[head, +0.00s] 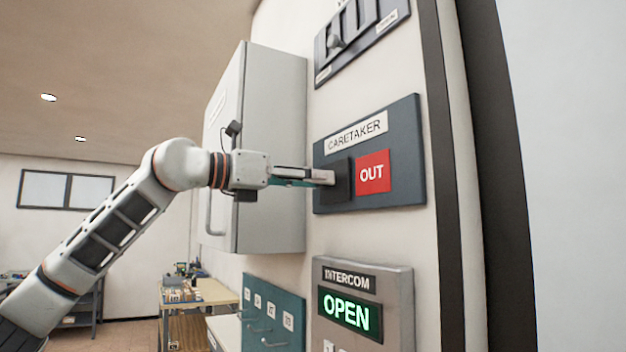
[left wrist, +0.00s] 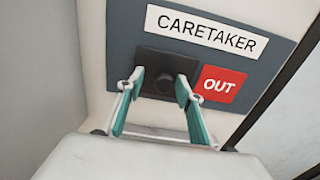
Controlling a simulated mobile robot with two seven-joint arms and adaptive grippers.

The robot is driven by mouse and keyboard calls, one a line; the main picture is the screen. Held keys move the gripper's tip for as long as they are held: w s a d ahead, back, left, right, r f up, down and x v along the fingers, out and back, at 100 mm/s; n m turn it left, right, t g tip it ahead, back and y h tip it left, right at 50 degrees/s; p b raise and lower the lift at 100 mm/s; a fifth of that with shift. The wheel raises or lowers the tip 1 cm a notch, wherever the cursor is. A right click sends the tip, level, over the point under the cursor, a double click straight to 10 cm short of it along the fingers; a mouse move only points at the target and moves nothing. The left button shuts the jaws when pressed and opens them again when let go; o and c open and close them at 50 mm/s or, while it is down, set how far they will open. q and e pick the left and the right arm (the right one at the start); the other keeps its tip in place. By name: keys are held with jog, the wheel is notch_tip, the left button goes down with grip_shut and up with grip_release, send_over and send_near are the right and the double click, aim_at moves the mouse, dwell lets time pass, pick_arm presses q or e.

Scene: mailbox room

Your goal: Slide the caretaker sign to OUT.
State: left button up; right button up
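The caretaker sign (head: 408,110) is a dark blue-grey plate on the wall with a white CARETAKER label. Its black slider (head: 343,188) covers the left part, and the red OUT field (head: 373,172) shows fully to its right. In the left wrist view, a round dark knob (left wrist: 163,85) stands on the slider. My left gripper (head: 328,177) reaches the slider from the left. In the left wrist view, its teal fingers (left wrist: 160,86) are apart on either side of the knob, with a gap visible at the left finger. My right gripper is not in view.
A grey wall cabinet (head: 275,150) stands out just left of the sign, behind my left arm. An intercom (head: 395,290) reading OPEN is below, and another dark panel (head: 365,45) is above. A dark vertical frame (head: 450,180) runs close to the sign's right.

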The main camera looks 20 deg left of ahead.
pick_arm(q)
jog(key=shift+s, duration=0.15)
jog(key=v, duration=1.1)
jog(key=shift+s+a, duration=0.3)
